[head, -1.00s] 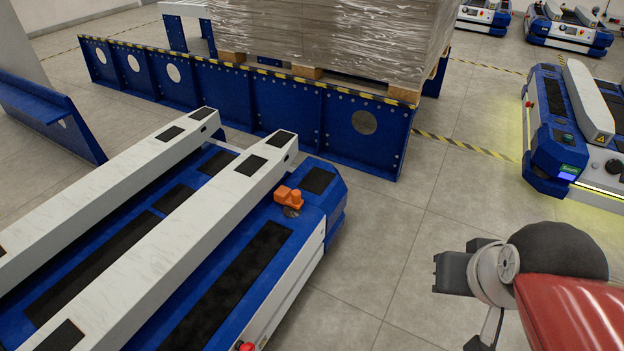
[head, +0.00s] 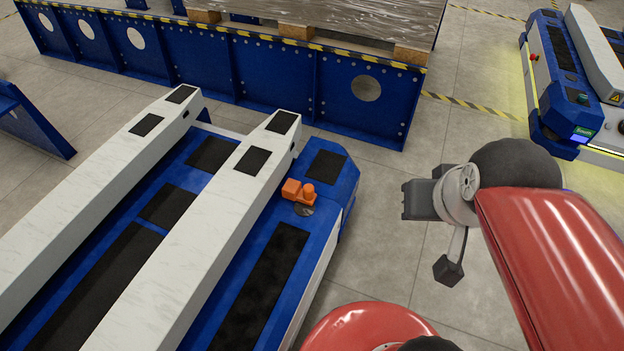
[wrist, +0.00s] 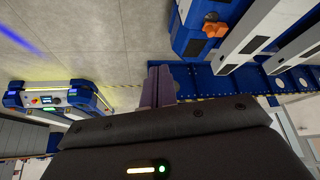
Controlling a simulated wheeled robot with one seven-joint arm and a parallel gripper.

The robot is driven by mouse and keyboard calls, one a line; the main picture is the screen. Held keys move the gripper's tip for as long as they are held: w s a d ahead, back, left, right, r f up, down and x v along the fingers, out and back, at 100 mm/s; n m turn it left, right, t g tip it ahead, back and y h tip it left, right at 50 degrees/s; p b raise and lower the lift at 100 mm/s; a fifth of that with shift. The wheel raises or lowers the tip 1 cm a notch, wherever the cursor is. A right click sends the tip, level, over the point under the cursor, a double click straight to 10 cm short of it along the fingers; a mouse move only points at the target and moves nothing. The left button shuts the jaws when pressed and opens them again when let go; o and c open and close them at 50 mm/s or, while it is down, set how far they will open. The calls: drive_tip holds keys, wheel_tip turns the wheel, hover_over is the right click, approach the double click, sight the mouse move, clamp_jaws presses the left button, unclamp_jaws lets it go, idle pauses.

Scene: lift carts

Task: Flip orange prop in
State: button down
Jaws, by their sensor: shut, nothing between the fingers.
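The orange prop (head: 298,192) is a small knobbed piece on the blue deck of the near lift cart (head: 262,225), close to its front right corner. A dark round disc is beside its base. It also shows in the wrist view (wrist: 214,29), at upper right on the cart's end. My gripper (wrist: 160,74) is shut and empty, its fingers together in the wrist view. It is apart from the prop, and in the head view my wrist hangs over the floor to the right of the cart.
Two long white beams (head: 205,225) run along the cart left of the prop. A blue barrier (head: 270,80) with striped edge stands behind, under a wrapped pallet load (head: 350,15). Another cart (head: 575,75) is at far right. Grey floor between is clear.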

idle(0.3)
drive_tip(key=w+a+f+m+g+y+b, duration=0.2)
drive_tip(key=w+f+m+y, duration=0.2)
drive_tip(key=w+f+m, duration=0.5)
drive_tip(key=w+a+f+m+g+y+b, duration=0.2)
drive_tip(key=w+f+m+y, duration=0.3)
drive_tip(key=w+f+m, duration=0.5)
drive_tip(key=w+f, duration=0.6)
drive_tip(key=w, duration=0.1)
drive_tip(key=shift+w+g, duration=0.25)
drive_tip(key=shift+g, duration=0.15)
drive_tip(key=shift+a+f, duration=0.1)
drive_tip(key=shift+a, duration=0.05)
drive_tip(key=b, duration=0.1)
approach(314, 194)
wheel_tip(314, 194, down, 4)
drive_tip(key=shift+s+a, duration=0.15)
drive_tip(key=shift+a, duration=1.25)
drive_tip(key=shift+w+a, duration=0.2)
drive_tip(key=shift+a, duration=0.45)
